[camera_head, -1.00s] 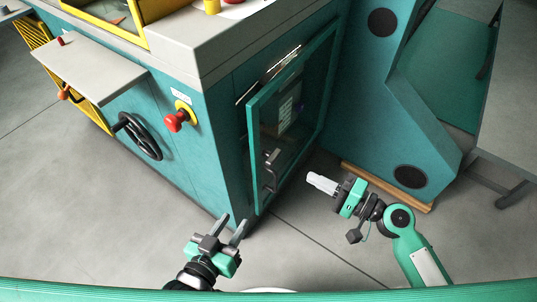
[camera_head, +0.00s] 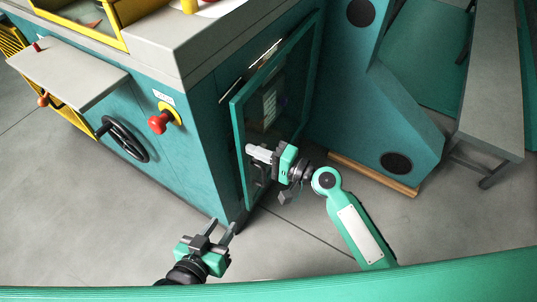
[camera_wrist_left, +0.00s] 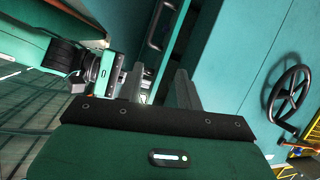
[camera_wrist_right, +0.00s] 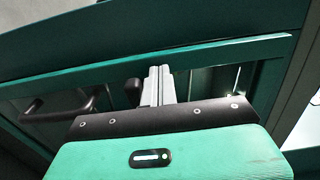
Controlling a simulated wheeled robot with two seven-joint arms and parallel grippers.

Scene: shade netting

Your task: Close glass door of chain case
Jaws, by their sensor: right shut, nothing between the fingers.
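The chain case's glass door (camera_head: 236,140) has a teal frame and dark glass and stands a little ajar, with a gap along its upper edge. Its dark bar handle shows in the right wrist view (camera_wrist_right: 62,106) and the left wrist view (camera_wrist_left: 160,27). My right gripper (camera_head: 249,151) is shut and empty, in front of the door near the handle. In the right wrist view its fingertips overlap the teal door frame (camera_wrist_right: 215,55); I cannot tell if they touch. My left gripper (camera_head: 223,225) is open and empty, low in front of the case's corner.
The teal machine body carries a red knob (camera_head: 160,123) on a yellow base and a black handwheel (camera_head: 123,139). A grey shelf (camera_head: 68,70) juts out at left. A teal upright panel (camera_head: 385,120) stands right of the door. The grey floor in front is clear.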

